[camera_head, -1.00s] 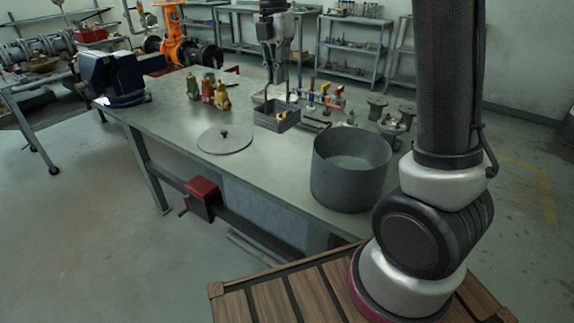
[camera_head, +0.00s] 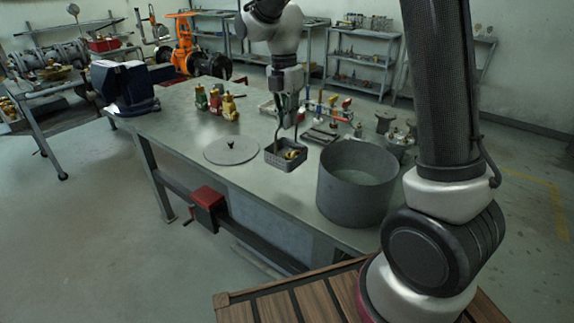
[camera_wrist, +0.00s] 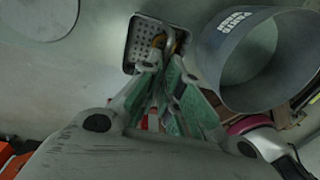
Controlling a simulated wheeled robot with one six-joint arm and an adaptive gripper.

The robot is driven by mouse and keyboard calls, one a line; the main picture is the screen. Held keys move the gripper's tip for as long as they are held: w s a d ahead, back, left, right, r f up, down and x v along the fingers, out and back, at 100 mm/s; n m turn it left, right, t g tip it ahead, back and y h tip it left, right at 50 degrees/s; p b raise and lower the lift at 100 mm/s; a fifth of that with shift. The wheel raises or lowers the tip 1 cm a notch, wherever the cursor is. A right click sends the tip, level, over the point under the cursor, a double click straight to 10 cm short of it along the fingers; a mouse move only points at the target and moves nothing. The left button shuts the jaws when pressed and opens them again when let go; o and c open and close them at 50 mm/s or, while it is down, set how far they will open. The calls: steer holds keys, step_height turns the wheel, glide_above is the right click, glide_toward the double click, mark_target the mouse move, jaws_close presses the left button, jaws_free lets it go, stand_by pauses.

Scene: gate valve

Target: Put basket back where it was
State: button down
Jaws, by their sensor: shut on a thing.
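A small grey perforated basket (camera_head: 284,158) hangs from my gripper (camera_head: 288,122) by its handle, over the middle of the workbench (camera_head: 205,125). My gripper is shut on the handle, above the basket. Yellowish brass parts lie inside it. In the wrist view the basket (camera_wrist: 145,42) shows beyond the fingers (camera_wrist: 163,72), which partly cover it. I cannot tell exactly how high the basket is above the bench top.
A large grey open drum (camera_head: 357,182) stands just right of the basket. A round lid (camera_head: 231,150) lies to its left. Several coloured bottle-like parts (camera_head: 215,102) and a blue vise (camera_head: 125,85) stand farther left.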

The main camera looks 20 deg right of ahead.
mark_target(287, 142)
step_height(287, 142, down, 8)
steer(key=shift+r, duration=0.1)
stand_by(0.4)
steer(key=c, duration=1.6)
jaws_free()
